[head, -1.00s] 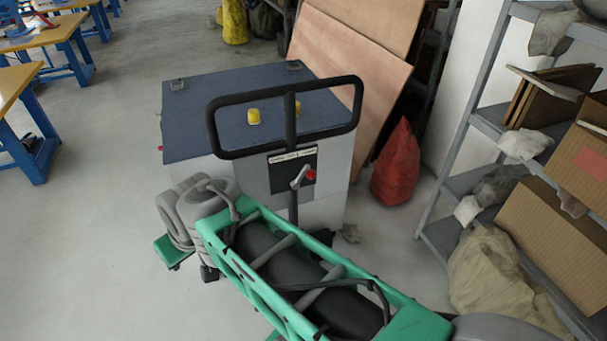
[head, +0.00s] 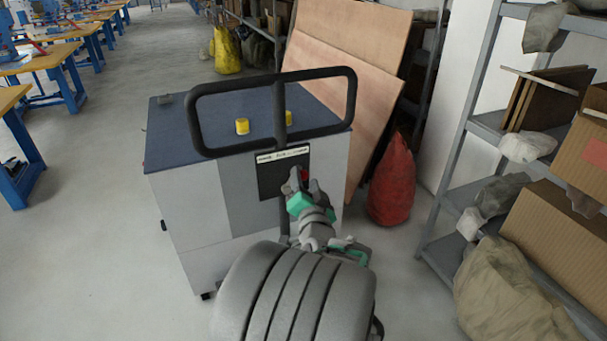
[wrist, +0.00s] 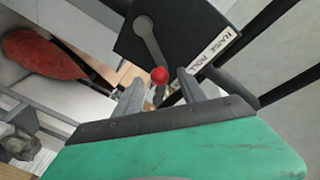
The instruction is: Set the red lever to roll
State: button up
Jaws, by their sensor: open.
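The red lever's ball knob (wrist: 159,75) sits on a grey arm (wrist: 148,40) in front of a black panel (wrist: 190,25). A pale label strip (wrist: 214,47) on the panel carries words that look like "RAISE" and "ROLL"; any further word is hidden or unreadable. My gripper (wrist: 160,88) is open, with the knob showing between its two grey fingertips; I cannot tell whether they touch it. In the head view, my gripper (head: 308,188) is at the panel (head: 268,178) and covers most of the lever, leaving a bit of red knob (head: 304,174).
The panel is on a grey cabinet cart (head: 200,225) with a black handle loop (head: 195,120) above it and two yellow knobs (head: 242,126) on its blue top. A red sack (head: 392,180) and shelving (head: 450,150) stand at the right.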

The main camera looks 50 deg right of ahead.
jog(key=shift+x, duration=1.45)
jog(key=shift+c, duration=0.5)
grip_shut()
